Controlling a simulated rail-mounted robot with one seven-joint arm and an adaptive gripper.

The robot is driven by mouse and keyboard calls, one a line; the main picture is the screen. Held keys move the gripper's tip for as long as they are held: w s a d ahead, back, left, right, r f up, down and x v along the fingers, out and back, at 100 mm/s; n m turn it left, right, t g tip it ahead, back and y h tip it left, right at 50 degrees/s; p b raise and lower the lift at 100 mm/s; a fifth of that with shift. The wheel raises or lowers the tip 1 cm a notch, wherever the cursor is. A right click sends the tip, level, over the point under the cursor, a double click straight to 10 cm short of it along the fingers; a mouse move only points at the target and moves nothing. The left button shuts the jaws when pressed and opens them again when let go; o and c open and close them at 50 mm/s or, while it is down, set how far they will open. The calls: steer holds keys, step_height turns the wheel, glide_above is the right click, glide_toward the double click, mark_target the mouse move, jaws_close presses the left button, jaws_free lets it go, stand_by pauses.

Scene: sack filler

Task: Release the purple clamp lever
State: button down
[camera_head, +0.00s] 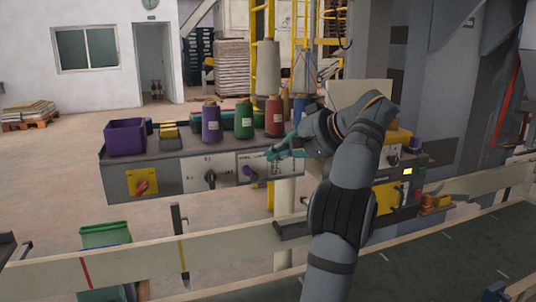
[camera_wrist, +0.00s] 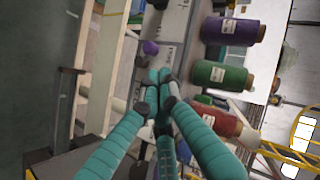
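The purple clamp lever (camera_head: 250,173) sits on a light front panel of the grey console. Its rounded purple end also shows in the wrist view (camera_wrist: 150,47), just beyond my fingertips. My gripper (camera_head: 270,154) has teal fingers with dark joints and is in front of the console, up and to the right of the lever. In the wrist view my fingertips (camera_wrist: 159,74) come together with nothing seen between them. A gap shows between them and the lever, so they look apart from it. The fingers hide part of the panel.
On the console stand a purple spool (camera_head: 211,122), a green spool (camera_head: 243,119), a red spool (camera_head: 275,117) and a purple bin (camera_head: 125,137). A black switch (camera_head: 210,178) and a red switch (camera_head: 142,187) are left of the lever. A pale rail (camera_head: 225,244) runs below.

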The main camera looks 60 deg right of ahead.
steer(key=v, duration=0.3)
steer(key=shift+s+r+p, duration=0.1)
steer(key=shift+s+p, duration=0.15)
steer(key=shift+p, duration=0.1)
